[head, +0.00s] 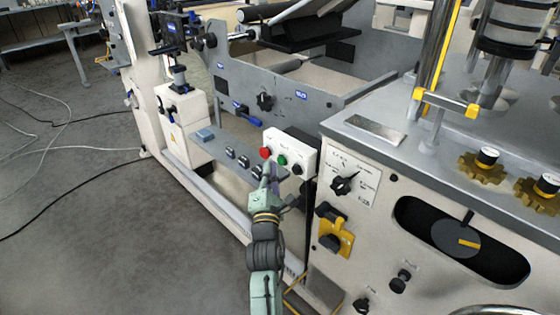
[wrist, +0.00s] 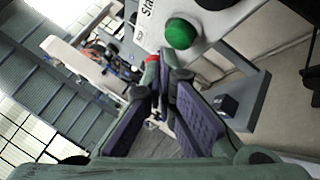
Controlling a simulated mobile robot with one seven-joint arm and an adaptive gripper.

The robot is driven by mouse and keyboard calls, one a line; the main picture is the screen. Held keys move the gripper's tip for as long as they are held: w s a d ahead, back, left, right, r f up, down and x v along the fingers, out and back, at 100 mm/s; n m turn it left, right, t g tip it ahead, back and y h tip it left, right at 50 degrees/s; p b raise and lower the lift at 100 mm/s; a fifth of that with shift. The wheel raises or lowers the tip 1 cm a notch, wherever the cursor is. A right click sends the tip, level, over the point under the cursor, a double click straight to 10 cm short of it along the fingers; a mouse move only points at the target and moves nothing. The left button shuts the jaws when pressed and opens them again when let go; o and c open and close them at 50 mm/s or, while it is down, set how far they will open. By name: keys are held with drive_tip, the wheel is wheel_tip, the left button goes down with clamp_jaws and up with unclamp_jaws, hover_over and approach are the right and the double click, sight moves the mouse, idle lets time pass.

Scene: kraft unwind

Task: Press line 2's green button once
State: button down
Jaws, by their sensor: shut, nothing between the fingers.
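A white button box (head: 291,147) is mounted at the middle of the machine front in the head view. It carries a red button (head: 265,153), a green button (head: 282,160) and a dark knob (head: 297,169). My gripper (head: 270,172) is just below the box, pointing up toward the green button. In the wrist view the green button (wrist: 181,33) is large, near the top, beside a partly visible label starting "Sta". My gripper's fingers (wrist: 162,76) are shut and empty, with their tips below the button in the picture. They appear apart from it. I cannot read any line number.
A grey rail with small knobs (head: 237,155) runs left of the box. To the right stands a beige cabinet (head: 360,150) with a rotary switch (head: 343,185) and a yellow-backed switch (head: 335,236). Grey floor (head: 100,230) is open at left, with cables lying on it.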

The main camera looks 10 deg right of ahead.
drive_tip(key=shift+w+d, duration=0.2)
drive_tip(key=shift+d, duration=0.05)
drive_tip(key=shift+w+d+p, duration=0.3)
drive_tip(key=shift+d+p, duration=0.1)
drive_tip(key=shift+p, duration=0.45)
idle(0.7)
drive_tip(key=shift+a, duration=0.15)
drive_tip(key=shift+s+a+b, duration=0.45)
drive_tip(key=shift+s+a, duration=0.15)
drive_tip(key=s+a+b, duration=0.1)
drive_tip(key=a, duration=0.1)
drive_tip(key=s+a+b, duration=0.1)
drive_tip(key=s+a, duration=0.1)
drive_tip(key=shift+b, duration=0.4)
idle(0.5)
